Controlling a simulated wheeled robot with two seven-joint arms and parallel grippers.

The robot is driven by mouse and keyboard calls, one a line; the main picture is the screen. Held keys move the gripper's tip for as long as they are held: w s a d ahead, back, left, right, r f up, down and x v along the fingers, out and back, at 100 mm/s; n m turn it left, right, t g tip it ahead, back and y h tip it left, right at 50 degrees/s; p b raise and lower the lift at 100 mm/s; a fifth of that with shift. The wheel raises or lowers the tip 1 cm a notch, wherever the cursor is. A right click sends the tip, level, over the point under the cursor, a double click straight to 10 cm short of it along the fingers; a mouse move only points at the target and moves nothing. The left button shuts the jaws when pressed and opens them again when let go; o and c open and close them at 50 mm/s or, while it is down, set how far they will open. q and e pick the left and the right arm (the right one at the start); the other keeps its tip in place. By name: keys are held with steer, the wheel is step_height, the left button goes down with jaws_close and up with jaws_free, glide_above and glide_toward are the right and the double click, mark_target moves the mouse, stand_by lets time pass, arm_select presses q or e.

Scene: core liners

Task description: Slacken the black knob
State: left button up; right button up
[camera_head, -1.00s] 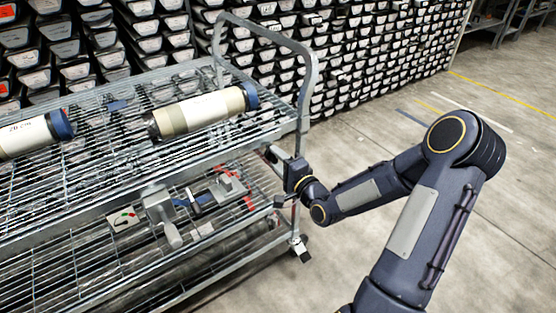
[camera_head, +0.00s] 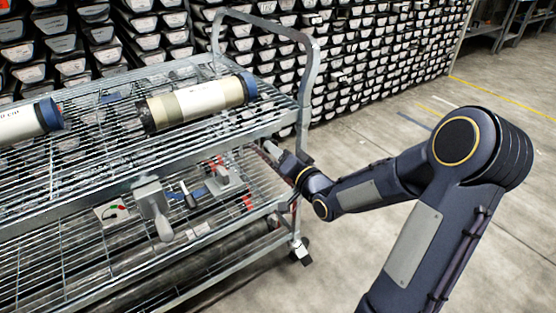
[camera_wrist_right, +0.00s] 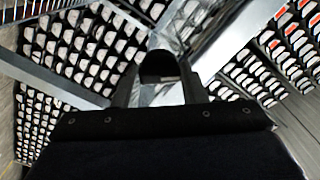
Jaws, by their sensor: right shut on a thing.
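The black knob (camera_wrist_right: 160,66) shows in the right wrist view as a dark rounded shape between the tips of my right gripper (camera_wrist_right: 158,82). The fingers sit on either side of it, and the gripper is shut on it. In the head view my right gripper (camera_head: 274,154) is at the right end of the wire-shelf cart (camera_head: 262,132), just below the top shelf's edge. The knob cannot be made out in the head view. My left gripper is not in view.
Two core liner tubes with blue caps, one in the middle (camera_head: 200,101) and one at the left (camera_head: 22,122), lie on the top shelf. Grey tools (camera_head: 152,205) lie on the shelf below. Stacked trays fill the back. The floor (camera_head: 385,140) at right is open.

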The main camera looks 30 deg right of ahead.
steer(key=shift+f+n+b, duration=0.15)
steer(key=shift+n+b, duration=5)
steer(key=shift+n, duration=0.65)
steer(key=o, duration=1)
steer(key=shift+s, duration=0.1)
